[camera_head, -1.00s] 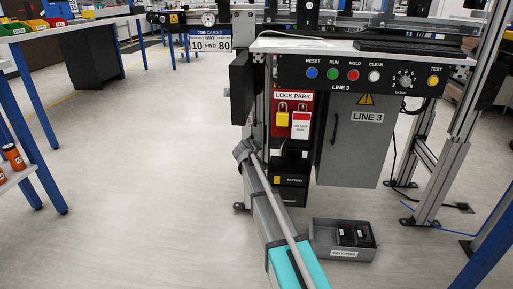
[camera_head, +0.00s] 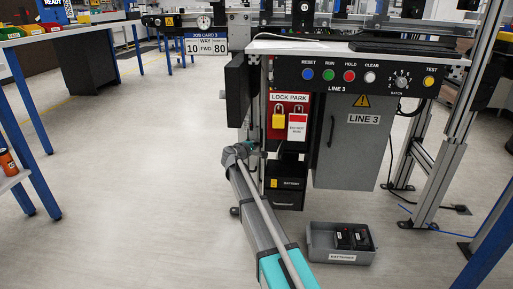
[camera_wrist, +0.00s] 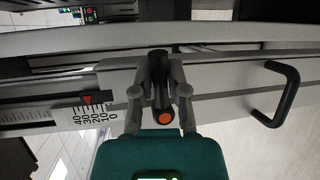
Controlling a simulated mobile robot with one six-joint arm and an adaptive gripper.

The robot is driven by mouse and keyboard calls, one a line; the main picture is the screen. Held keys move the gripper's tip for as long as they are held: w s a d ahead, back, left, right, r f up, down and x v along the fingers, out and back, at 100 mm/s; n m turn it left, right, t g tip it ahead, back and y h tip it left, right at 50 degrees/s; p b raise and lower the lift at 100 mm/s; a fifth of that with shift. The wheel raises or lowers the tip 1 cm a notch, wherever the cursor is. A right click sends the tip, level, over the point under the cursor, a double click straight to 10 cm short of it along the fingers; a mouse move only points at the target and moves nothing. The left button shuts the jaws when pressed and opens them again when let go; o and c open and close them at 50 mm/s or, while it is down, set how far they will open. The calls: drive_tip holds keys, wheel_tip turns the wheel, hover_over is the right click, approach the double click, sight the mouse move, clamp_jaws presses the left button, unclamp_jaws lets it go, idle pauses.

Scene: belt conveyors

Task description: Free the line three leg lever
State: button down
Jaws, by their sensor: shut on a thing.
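The leg lever (camera_wrist: 159,88) is a short black bar with an orange end in the wrist view. It sits in front of a pale metal block on a slide. My gripper (camera_wrist: 160,91) is shut on it, with one grey finger on each side. In the head view my gripper (camera_head: 242,152) is low beside the left leg of the line 3 station, below the lock park board (camera_head: 289,98). The lever itself cannot be made out there.
In the head view, a grey battery bin (camera_head: 320,244) is on the floor. The line 3 cabinet (camera_head: 350,150) stands right of my arm. The floor to the left is open up to a blue-legged bench (camera_head: 40,150).

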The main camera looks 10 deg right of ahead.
drive_tip(key=shift+r, duration=0.2)
idle(0.3)
drive_tip(key=c, duration=0.6)
unclamp_jaws()
drive_tip(key=shift+c, duration=0.2)
drive_tip(key=f+p+v, duration=0.1)
drive_tip(key=p+v, duration=0.1)
drive_tip(key=v, duration=1.4)
idle(1.4)
drive_tip(key=shift+s+d+r, duration=0.1)
idle(0.4)
